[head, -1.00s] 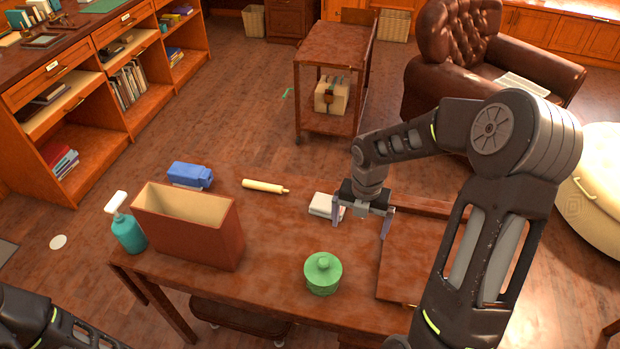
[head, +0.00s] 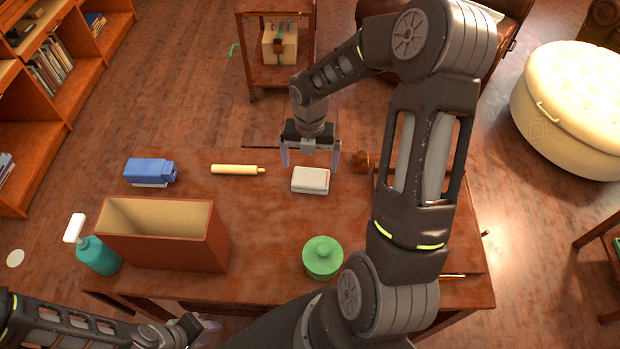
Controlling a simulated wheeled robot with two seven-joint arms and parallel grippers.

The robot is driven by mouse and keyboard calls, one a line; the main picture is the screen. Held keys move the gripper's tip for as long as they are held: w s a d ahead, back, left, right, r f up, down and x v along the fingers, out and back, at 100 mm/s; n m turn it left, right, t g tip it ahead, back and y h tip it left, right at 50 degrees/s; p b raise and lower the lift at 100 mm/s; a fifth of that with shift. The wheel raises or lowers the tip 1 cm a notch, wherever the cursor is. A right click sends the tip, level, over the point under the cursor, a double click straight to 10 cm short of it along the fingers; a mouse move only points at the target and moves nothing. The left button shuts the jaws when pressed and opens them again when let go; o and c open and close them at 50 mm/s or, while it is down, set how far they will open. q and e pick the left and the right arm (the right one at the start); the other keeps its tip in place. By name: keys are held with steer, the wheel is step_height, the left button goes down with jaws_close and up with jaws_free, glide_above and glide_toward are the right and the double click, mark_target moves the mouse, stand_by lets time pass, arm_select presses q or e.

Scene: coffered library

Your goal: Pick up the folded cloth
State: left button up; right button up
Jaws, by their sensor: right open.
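The folded cloth (head: 310,181) is a small pale grey-white block with a thin reddish line near its front edge. It lies flat on the brown wooden table (head: 265,225), towards its far side. My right gripper (head: 311,162) is open and empty, pointing down. Its two fingers are spread to either side, just behind and above the cloth in the picture; I see no contact. My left gripper (head: 205,328) is low at the near side of the table, partly hidden by its own arm, and its jaws are unclear.
A green lidded jar (head: 323,258) stands in front of the cloth. A cream rolling pin-like rod (head: 236,170) and a blue carton (head: 150,171) lie left of it. An open brown box (head: 165,249) and a teal spray bottle (head: 98,256) stand at the left. The table's middle is clear.

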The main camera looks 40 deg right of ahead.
mark_target(311, 177)
steer(key=shift+f, duration=0.35)
steer(key=shift+s+f+p, duration=0.15)
steer(key=shift+f+p, duration=0.3)
steer(key=shift+f, duration=2.2)
steer(key=c, duration=1.1)
steer(key=shift+r, duration=0.1)
step_height(311, 177, up, 10)
steer(key=shift+b, duration=0.3)
